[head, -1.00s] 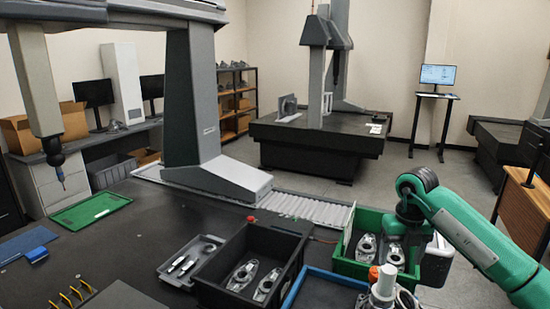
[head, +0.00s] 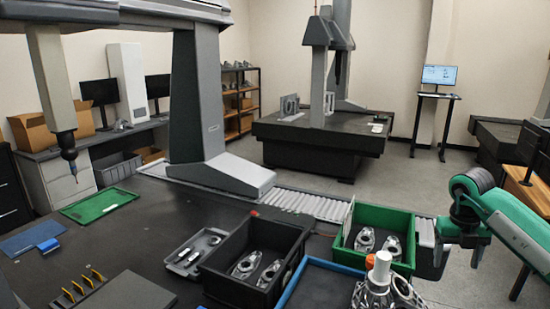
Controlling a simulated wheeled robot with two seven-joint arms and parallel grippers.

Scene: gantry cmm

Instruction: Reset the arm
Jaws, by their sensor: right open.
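My right arm (head: 512,222) is green and comes in from the lower right. Its bend is raised, and its far end hangs down just right of the green bin (head: 404,268). My right gripper (head: 459,258) is small and dark there, open, with nothing seen between its fingers. It is apart from the metal parts (head: 366,240) in the green bin. My left gripper is not in view.
A black bin (head: 216,258) with metal parts, a grey tray (head: 213,236) and a blue-rimmed bin (head: 290,283) stand on the dark table. A white cylinder (head: 382,266) on shiny metal pieces stands in front. The gantry column (head: 198,100) rises behind.

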